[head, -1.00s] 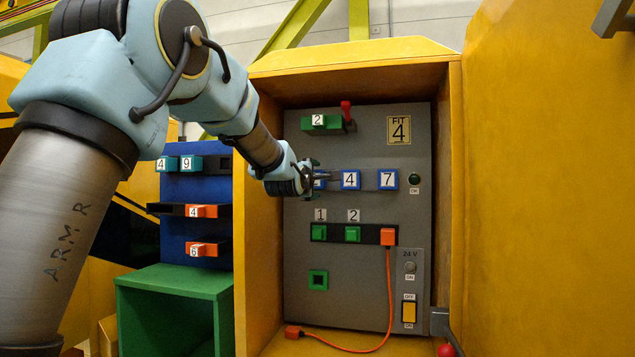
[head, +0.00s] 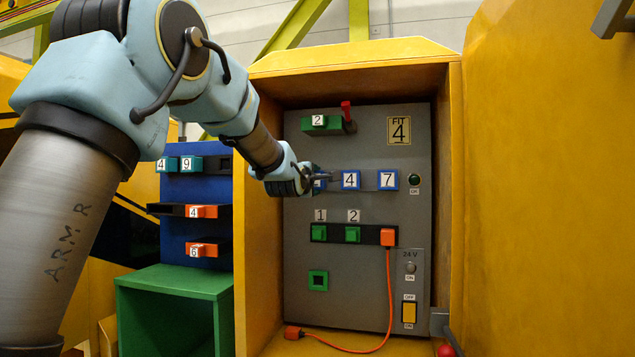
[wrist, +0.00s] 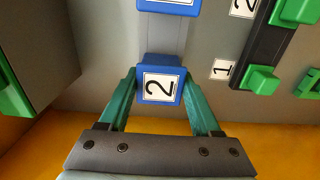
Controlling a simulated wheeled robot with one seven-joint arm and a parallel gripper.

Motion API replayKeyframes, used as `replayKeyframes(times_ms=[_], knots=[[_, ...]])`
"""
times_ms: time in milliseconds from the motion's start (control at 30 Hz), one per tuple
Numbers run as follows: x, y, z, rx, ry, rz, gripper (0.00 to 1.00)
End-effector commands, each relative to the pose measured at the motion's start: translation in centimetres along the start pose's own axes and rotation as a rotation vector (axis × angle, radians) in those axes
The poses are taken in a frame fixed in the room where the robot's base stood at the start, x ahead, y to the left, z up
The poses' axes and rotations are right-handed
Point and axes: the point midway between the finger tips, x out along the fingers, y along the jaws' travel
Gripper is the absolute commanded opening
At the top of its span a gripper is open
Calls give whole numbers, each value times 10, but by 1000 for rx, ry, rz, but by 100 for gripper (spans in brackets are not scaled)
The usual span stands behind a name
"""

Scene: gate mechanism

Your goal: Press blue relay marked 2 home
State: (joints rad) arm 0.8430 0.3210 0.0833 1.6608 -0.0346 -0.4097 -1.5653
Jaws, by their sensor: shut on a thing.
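The blue relay marked 2 (wrist: 160,84) sits at the end of the row of blue relays, its white label facing the wrist camera. In the head view only a sliver of it (head: 319,184) shows beside my gripper (head: 308,180). In the wrist view my gripper (wrist: 161,100) has its two green fingers closed on both sides of this relay. How deep the relay sits in its socket cannot be told.
Blue relays marked 4 (head: 351,180) and 7 (head: 388,180) stand to its right. Below are green buttons and an orange plug (head: 388,236). The yellow cabinet wall (head: 262,230) is close on the left.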

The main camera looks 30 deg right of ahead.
Motion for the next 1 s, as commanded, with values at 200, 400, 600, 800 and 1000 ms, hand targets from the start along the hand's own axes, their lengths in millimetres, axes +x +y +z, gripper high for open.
replayKeyframes(times_ms=[200, 400, 600, 800, 1000], knots=[[3, 1, 0, 0, 0, 1, 7], [2, 0, 0, 0, 0, 1, 73], [2, 0, 0, 0, 0, 0, 95], [2, 0, 0, 0, 0, 0, 100], [-4, 0, 0, -1, 0, 0, 100]])
